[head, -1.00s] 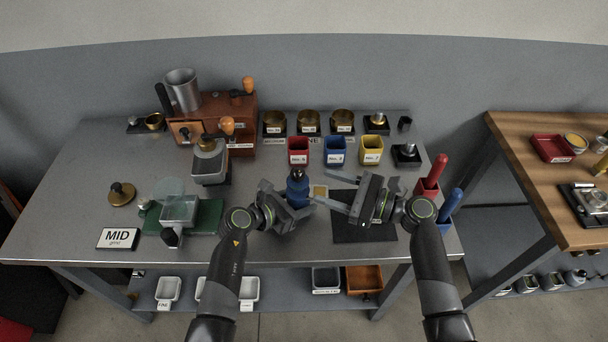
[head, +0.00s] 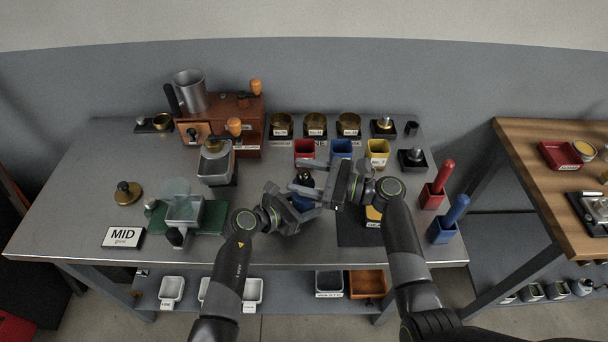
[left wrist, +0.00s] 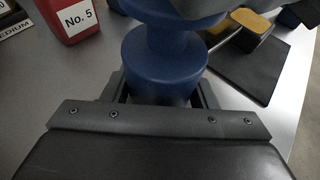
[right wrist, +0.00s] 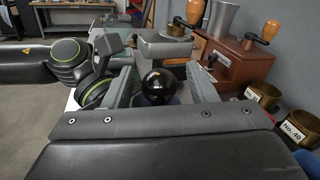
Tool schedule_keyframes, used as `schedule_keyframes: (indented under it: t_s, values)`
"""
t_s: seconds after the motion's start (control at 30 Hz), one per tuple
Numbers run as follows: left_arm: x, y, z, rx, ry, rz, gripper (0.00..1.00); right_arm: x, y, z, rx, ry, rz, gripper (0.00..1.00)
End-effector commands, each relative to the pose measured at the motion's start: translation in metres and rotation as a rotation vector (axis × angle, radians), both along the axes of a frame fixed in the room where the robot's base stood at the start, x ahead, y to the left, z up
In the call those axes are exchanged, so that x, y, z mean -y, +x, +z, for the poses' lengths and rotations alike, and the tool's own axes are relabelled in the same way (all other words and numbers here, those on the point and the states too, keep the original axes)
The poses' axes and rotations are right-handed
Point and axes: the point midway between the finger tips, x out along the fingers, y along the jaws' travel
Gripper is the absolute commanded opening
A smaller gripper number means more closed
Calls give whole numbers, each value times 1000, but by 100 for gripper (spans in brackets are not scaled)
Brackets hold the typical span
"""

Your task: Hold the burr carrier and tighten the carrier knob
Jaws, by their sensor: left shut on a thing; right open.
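The burr carrier (head: 304,199) is a dark blue spool-like body standing upright on the bench, partly hidden by both grippers in the head view. My left gripper (head: 301,207) is shut on it; the left wrist view shows the blue carrier (left wrist: 163,68) between the fingers. The carrier knob (right wrist: 160,87) is a glossy black ball on top of the carrier, seen in the right wrist view. My right gripper (head: 300,178) is open, with its fingers on either side of the knob. I cannot tell whether they touch it.
Red (head: 304,149), blue (head: 341,149) and yellow (head: 377,151) cups stand behind the carrier. A dark mat (head: 358,233) lies to the right.

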Motion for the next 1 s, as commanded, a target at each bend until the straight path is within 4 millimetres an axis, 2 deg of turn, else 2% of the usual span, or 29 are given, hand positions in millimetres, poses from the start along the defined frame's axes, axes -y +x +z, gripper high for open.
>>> schedule_keyframes:
  t_s: [0.13,0.47,0.67,1.0]
  values:
    - [0,0,0,1,-1,0,17,0,0,0,0,0,0,52]
    - [0,0,0,1,-1,0,17,1,0,0,0,0,0,9]
    - [0,0,0,1,-1,0,17,0,-1,-1,0,-1,-58,9]
    - [0,0,0,1,0,-1,17,-1,-1,-1,-3,-1,-352,9]
